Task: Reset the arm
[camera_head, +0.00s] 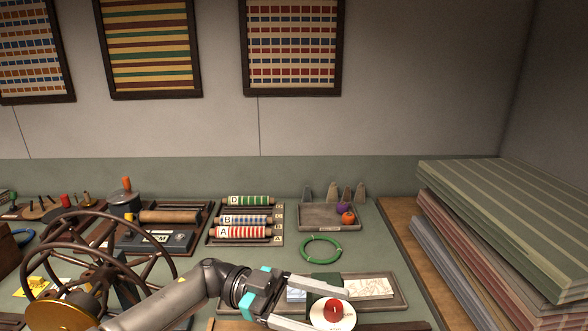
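My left arm (185,303) comes in from the lower left and reaches right across the front of the table. My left gripper (336,312) is near the bottom middle, with its two light grey fingers spread apart. Between or under the fingertips is a red round piece (333,309) on a whitish disc (347,321). I cannot tell whether the fingers touch it. A dark green block (325,279) shows partly behind the upper finger. My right gripper is not in view.
A spoked wheel (100,262) stands at the left. Lettered rollers (240,232) lie in a rack, with a green ring (321,249) and a grey tray (330,226) holding small balls to its right. A shallow tray (398,289) lies by the gripper. Stacked boards (500,230) fill the right.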

